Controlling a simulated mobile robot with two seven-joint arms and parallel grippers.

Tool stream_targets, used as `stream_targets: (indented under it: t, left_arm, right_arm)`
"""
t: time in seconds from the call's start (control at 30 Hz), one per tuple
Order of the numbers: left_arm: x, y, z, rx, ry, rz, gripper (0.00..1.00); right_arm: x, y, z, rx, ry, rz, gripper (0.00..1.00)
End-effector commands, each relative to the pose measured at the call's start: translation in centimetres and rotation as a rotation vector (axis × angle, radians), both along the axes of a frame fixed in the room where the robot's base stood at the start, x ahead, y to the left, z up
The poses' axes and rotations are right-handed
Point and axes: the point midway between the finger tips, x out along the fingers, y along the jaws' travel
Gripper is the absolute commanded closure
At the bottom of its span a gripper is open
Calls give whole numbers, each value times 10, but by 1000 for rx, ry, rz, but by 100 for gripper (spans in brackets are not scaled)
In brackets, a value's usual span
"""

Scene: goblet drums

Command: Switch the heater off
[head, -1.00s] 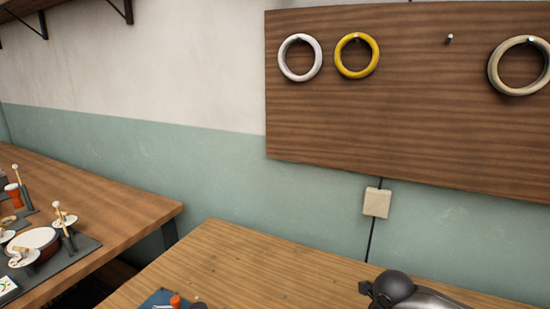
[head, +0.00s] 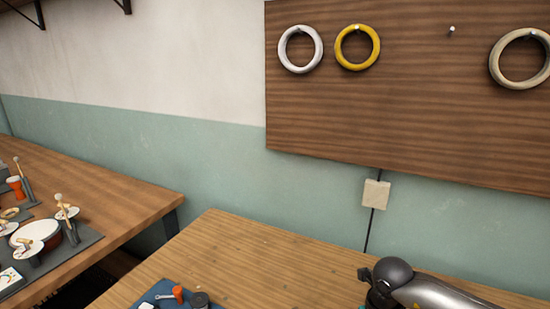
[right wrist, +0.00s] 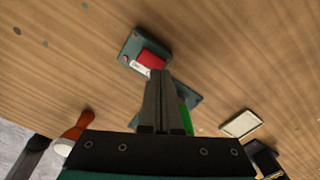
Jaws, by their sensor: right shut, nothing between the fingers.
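A small dark green box with a red part (right wrist: 151,60) and a white label lies on the wooden table in the right wrist view. It looks like a switch box, but I cannot tell its on or off position. My right gripper (right wrist: 158,74) is shut and empty, its fingertips overlapping the lower edge of the red part in the picture. I cannot tell whether they touch it. A green part (right wrist: 185,97) on a dark base is partly hidden behind the fingers. No heater body is recognisable. My left gripper is not in view.
A red-brown handled tool (right wrist: 77,128) and a pale block (right wrist: 240,124) lie near the gripper. In the head view, a blue mat (head: 150,300) with small tools sits at the table's front. A board with rings (head: 420,110) hangs on the wall. The table's back left is clear.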

Motion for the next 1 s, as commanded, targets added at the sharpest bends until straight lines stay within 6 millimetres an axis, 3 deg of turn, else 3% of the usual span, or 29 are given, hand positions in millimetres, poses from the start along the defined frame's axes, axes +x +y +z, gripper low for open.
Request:
stream_targets:
  t: [0.53, 1.0]
  left_arm:
    - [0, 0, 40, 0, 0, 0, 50]
    - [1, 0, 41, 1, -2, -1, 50]
  right_arm:
    - [0, 0, 48, 0, -1, -1, 100]
    - [0, 0, 49, 0, 0, 0, 100]
